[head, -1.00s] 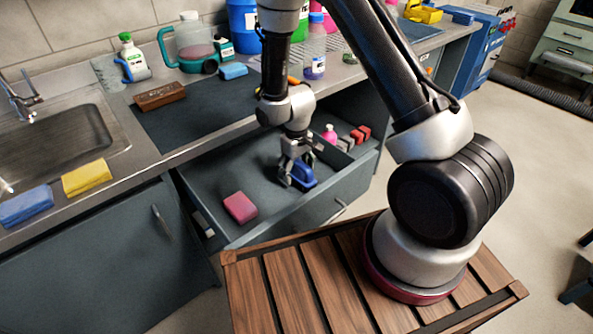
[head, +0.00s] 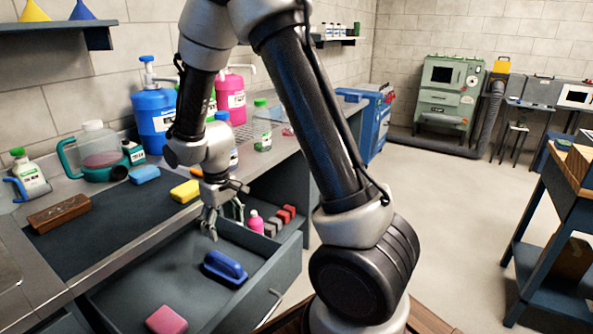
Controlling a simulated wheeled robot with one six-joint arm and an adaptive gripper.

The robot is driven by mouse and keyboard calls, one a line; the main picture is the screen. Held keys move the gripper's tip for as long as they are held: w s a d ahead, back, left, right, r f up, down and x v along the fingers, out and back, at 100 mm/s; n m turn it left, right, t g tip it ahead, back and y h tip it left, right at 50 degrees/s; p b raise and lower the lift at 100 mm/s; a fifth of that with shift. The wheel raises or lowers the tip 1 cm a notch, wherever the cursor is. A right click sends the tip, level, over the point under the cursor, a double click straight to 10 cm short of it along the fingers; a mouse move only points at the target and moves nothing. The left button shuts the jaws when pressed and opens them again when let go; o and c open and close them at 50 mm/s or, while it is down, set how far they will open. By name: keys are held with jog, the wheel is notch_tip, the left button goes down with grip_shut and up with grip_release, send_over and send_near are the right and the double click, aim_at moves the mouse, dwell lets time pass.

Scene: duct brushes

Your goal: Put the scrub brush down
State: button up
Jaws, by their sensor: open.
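The scrub brush (head: 225,268), blue with an arched handle, lies on the floor of the open drawer (head: 137,283) near its front wall. My gripper (head: 211,224) is open and empty, pointing down above and slightly left of the brush in the picture, apart from it. The brush is in full view.
A pink sponge (head: 166,320) lies in the drawer's near left part. A pink bottle (head: 256,221) and small red and grey blocks (head: 283,216) stand at its right end. On the counter are a wooden-backed brush (head: 58,213), a blue sponge (head: 144,174) and a yellow sponge (head: 185,191).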

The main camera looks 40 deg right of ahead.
jog(key=s+d+r+m+t, duration=0.1)
jog(key=s+d+r, duration=0.45)
jog(key=r, duration=0.45)
jog(key=s+d+r+m+t, duration=0.2)
jog(key=s+d+r, duration=0.4)
jog(key=r, duration=0.5)
jog(key=s+d+r+m, duration=0.1)
jog(key=s+r, duration=0.2)
jog(key=s, duration=0.7)
jog(key=shift+s+d+t, duration=0.25)
jog(key=shift+s+t, duration=0.1)
jog(key=shift+t, duration=0.05)
jog(key=shift+r, duration=0.1)
jog(key=shift+o, duration=0.6)
